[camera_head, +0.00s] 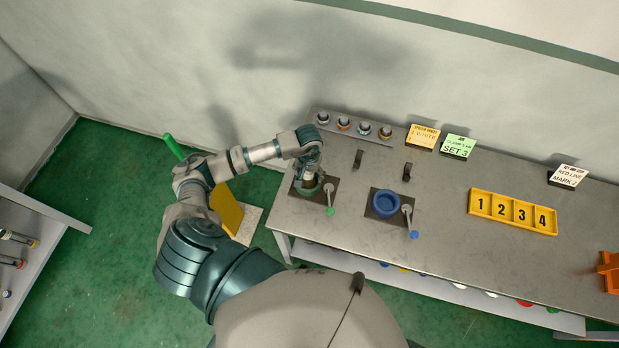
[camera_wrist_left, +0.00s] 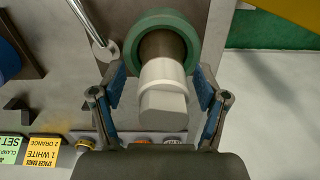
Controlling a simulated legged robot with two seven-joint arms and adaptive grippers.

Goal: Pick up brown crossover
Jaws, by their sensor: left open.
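A green vise (camera_head: 299,190) stands at the left end of the workbench, partly hidden by my left gripper (camera_head: 308,176). In the left wrist view its green ring (camera_wrist_left: 196,41) surrounds a dark brown cylindrical part (camera_wrist_left: 163,46), which appears to be the brown crossover. A white collar (camera_wrist_left: 162,73) and a pale grey blocky end (camera_wrist_left: 162,108) continue from the brown part toward the camera. My left gripper (camera_wrist_left: 162,85) is open, with one blue-padded finger on each side of this part. My right gripper is not in view.
A blue vise (camera_head: 386,204) stands to the right, with a lever beside it. Behind are a rack of several small fittings (camera_head: 354,128) and sign cards (camera_head: 422,137). A yellow numbered tray (camera_head: 513,211) lies farther right. Bare bench lies between the blue vise and tray.

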